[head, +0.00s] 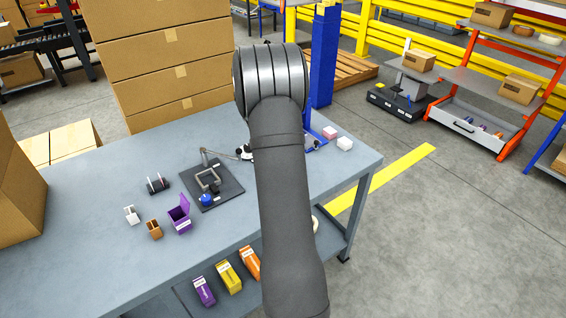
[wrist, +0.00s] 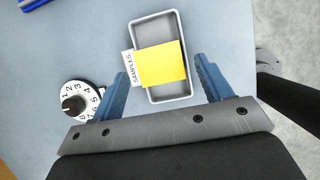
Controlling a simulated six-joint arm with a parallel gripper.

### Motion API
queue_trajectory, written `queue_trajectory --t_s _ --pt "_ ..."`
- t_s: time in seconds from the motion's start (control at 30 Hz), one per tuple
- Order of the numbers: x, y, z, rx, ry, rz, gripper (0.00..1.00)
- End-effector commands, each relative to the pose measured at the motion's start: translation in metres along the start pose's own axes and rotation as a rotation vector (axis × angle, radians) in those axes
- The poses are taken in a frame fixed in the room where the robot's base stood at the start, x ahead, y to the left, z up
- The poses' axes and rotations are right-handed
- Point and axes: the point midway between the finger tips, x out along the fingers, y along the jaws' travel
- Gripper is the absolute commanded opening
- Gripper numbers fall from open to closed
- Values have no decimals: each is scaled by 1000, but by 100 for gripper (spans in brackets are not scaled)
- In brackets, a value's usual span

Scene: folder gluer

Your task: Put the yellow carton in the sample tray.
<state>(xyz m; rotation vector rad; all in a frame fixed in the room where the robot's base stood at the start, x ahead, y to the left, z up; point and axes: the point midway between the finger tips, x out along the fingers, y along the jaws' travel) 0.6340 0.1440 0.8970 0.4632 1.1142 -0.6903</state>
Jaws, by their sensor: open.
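The sample tray (wrist: 169,97) is a grey rectangular tray with a white SAMPLES label on its left side in the wrist view. The yellow carton (wrist: 161,64) shows as a flat yellow face over the tray's middle, reaching across to both long rims. I cannot tell whether it rests on the tray floor, on the rims or above them. My gripper (wrist: 163,67) is open, with one blue finger on each side of the carton and a visible gap at each. In the head view my arm hides the tray and gripper.
A numbered dial (wrist: 82,103) sits left of my gripper. A purple box (head: 180,214), a black fixture plate (head: 212,184) and small parts stand on the bench (head: 100,250). Another yellow carton (head: 229,276) sits low at the bench front between purple and orange ones.

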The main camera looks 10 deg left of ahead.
Motion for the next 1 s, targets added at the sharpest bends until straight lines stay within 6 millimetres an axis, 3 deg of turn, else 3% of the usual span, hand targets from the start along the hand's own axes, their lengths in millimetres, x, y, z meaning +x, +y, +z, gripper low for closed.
queue_trajectory --t_s 0.2,0.4,0.83,1.0 --pt "-50 1 0 -1 -1 3 72" --pt "-76 1 0 -1 -1 1 72" --pt "-83 0 0 -1 1 -1 72" --pt "-74 0 0 -1 1 -3 72"
